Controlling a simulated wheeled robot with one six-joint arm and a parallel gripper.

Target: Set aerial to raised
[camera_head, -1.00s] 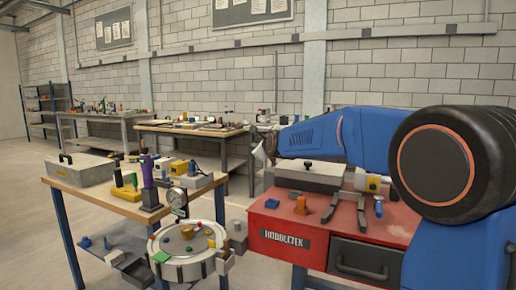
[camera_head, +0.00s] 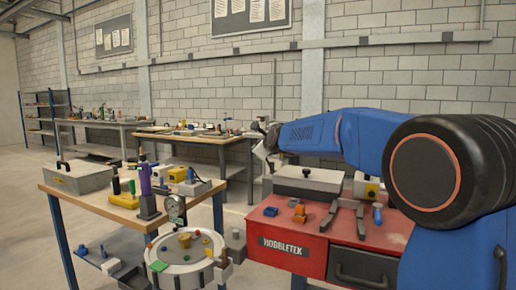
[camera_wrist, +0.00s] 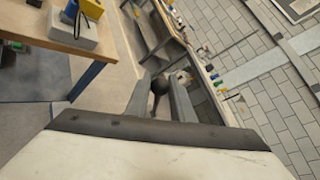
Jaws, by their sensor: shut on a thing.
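My gripper (camera_wrist: 160,100) is closed around a small dark round knob (camera_wrist: 159,85), which sits between its two fingers in the wrist view. Only the knob shows; I cannot tell whether it belongs to the aerial. In the head view my gripper (camera_head: 264,150) is small, held out at the left end of my blue arm, above the left end of the red bench. Its fingers are too small there to judge. I cannot pick out the aerial for certain in either view.
A red bench (camera_head: 283,258) with tools and a pale case stands below my arm. A wooden-topped table (camera_head: 118,212) with a grey case stands at left. Bare floor lies at far left.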

